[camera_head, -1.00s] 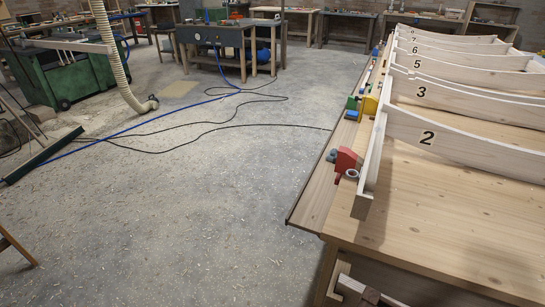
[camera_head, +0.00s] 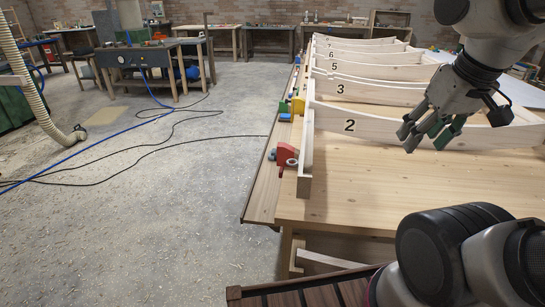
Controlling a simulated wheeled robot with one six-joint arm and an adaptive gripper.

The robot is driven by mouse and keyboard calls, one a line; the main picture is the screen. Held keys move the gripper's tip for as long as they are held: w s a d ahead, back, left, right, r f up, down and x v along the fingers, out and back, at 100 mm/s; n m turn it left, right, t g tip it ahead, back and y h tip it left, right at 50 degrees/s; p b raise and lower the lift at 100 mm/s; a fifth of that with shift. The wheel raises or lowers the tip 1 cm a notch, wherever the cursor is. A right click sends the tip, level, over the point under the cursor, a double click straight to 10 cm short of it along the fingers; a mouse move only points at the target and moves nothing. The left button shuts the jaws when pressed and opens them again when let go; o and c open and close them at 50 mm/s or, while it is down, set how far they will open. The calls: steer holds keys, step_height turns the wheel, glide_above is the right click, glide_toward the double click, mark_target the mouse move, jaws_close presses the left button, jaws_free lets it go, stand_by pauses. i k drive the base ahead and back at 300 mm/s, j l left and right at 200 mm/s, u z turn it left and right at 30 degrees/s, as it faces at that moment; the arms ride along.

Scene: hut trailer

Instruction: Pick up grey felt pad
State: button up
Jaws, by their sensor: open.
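I cannot make out a grey felt pad in this view. My gripper (camera_head: 424,136) hangs at the upper right over the wooden workbench (camera_head: 390,195), in front of the white board marked 2 (camera_head: 370,128). It is open, its dark fingers spread and pointing down to the left, with nothing seen between them. My arm hides part of the bench at the right and front.
Several numbered white boards stand in rows across the bench. Small red (camera_head: 286,155) and yellow (camera_head: 298,105) items lie along its left edge. The floor (camera_head: 170,210) left of the bench is open, crossed by a blue hose (camera_head: 90,148) and black cables.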

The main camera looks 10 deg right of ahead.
mark_target(274, 154)
steer(key=i+j+u, duration=0.35)
steer(key=j, duration=0.35)
steer(key=i+j+u, duration=0.35)
steer(key=j, duration=0.35)
steer(key=i+j+u, duration=0.4)
steer(key=j, duration=0.15)
steer(key=i+j+u, duration=0.2)
steer(key=i, duration=0.25)
steer(key=i+u, duration=0.25)
steer(key=i, duration=0.15)
steer(key=i+z, duration=0.35)
steer(key=i+j+z, duration=0.2)
steer(key=i+z, duration=0.2)
steer(key=i+l+z, duration=0.15)
steer(key=i+z, duration=0.3)
steer(key=i+l+z, duration=0.1)
steer(key=i+z, duration=0.15)
steer(key=z, duration=0.25)
steer(key=i+j+z, duration=0.1)
steer(key=i+z, duration=0.35)
steer(key=i+j+z, duration=0.2)
steer(key=z, duration=0.3)
steer(key=i+j+z, duration=0.1)
steer(key=i+z, duration=0.35)
steer(key=i+j+z, duration=0.2)
steer(key=z, duration=0.3)
steer(key=i+j+z, duration=0.3)
steer(key=z, duration=0.15)
steer(key=i+j+z, duration=0.2)
steer(key=j+z, duration=0.3)
